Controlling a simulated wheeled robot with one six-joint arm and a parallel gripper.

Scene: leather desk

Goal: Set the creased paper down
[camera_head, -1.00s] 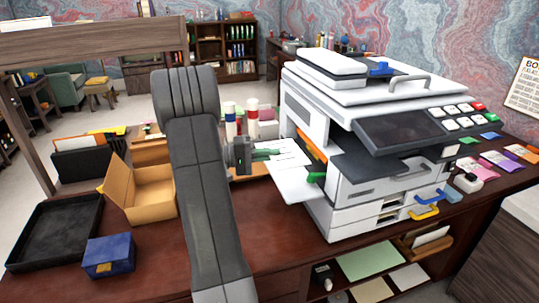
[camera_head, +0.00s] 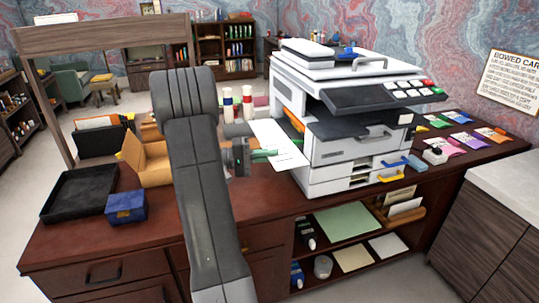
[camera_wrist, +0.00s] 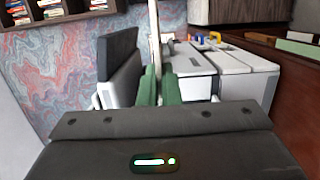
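The creased paper (camera_head: 278,143) is a white sheet with faint printed marks, held out in front of the left side of the white printer (camera_head: 345,118). My gripper (camera_head: 263,153) has green fingers closed on the sheet's edge, left of the printer. In the wrist view, the green fingers (camera_wrist: 160,88) pinch the paper (camera_wrist: 154,40), which shows nearly edge-on as a thin upright strip. The paper appears clear of the desk (camera_head: 262,192). My arm hides part of the desk's middle, and the creases cannot be made out.
A black tray (camera_head: 80,194), a blue box (camera_head: 126,207) and an open cardboard box (camera_head: 148,163) stand on the left of the desk. Colored packets (camera_head: 462,142) lie right. A shelf below holds green paper (camera_head: 347,228).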

